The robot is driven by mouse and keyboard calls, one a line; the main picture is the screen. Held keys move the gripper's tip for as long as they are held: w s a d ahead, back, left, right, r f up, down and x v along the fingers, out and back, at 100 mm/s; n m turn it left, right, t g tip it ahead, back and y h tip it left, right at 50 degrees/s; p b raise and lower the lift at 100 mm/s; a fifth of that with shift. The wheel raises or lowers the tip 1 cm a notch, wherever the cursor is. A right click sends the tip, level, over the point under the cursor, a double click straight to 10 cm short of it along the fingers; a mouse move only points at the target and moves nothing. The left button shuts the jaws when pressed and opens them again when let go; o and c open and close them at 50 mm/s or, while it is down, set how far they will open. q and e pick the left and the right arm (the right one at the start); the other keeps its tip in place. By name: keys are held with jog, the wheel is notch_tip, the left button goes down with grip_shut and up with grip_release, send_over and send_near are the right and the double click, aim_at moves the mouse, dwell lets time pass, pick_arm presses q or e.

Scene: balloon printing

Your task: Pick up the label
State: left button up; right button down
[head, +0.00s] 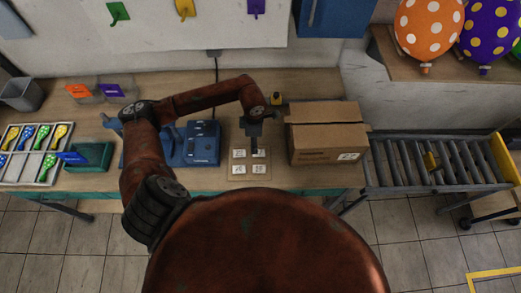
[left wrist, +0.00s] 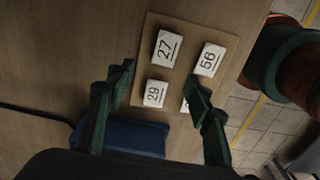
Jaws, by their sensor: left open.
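Several small white number labels lie on a square tan board (head: 248,162) on the table. In the left wrist view I read the labels 27 (left wrist: 167,48), 56 (left wrist: 210,59) and 29 (left wrist: 155,93). Another label is mostly hidden behind a finger. My left gripper (head: 254,144) reaches down over the far side of the board. In the left wrist view the gripper (left wrist: 160,76) is open, its green fingers spread on either side of label 29, with nothing between them held. My right gripper is not in view.
A blue machine (head: 202,143) stands to the left. Further left are a green tray (head: 93,156) and a rack of coloured balloons (head: 35,150).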

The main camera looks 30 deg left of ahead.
aim_at(259, 153)
pick_arm(q)
jog(key=shift+d+f, duration=0.2)
jog(key=shift+f, duration=0.7)
jog(key=f+p, duration=0.1)
jog(key=f, duration=0.1)
jog(key=f+p, duration=0.1)
jog(key=f, duration=0.2)
jog(key=shift+d, duration=0.2)
jog(key=shift+f+b, duration=0.3)
jog(key=shift+b, duration=0.15)
jog(key=shift+c, duration=0.3)
jog(key=c, duration=0.7)
jog(key=shift+c, duration=0.2)
